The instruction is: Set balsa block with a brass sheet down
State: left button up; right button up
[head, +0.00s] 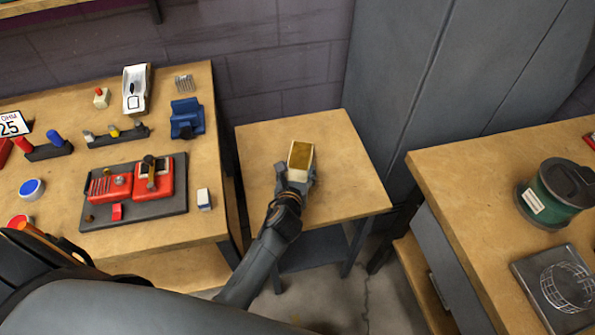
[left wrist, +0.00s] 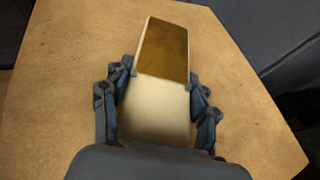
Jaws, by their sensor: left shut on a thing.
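The balsa block (left wrist: 157,108) is pale cream with a brass sheet (left wrist: 163,50) on its upper face at the far end. In the head view the block and its brass sheet (head: 301,154) are over the small wooden table (head: 347,190). My left gripper (head: 295,178) is shut on the block, with fingers on both sides of it, as the left wrist view (left wrist: 161,88) also shows. I cannot tell whether the block touches the tabletop. The gripper hides the block's near end. My right gripper is not in view.
The small table is otherwise clear; a grey cabinet (head: 410,80) stands behind.

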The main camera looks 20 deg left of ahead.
pick_arm(q)
jog(key=shift+f, duration=0.1)
jog(key=shift+f, duration=0.1)
jog(key=o, duration=1.2)
jog(key=shift+c, duration=0.2)
jog(key=shift+r, duration=0.25)
jog(key=p+v, duration=0.1)
jog(key=v, duration=1.1)
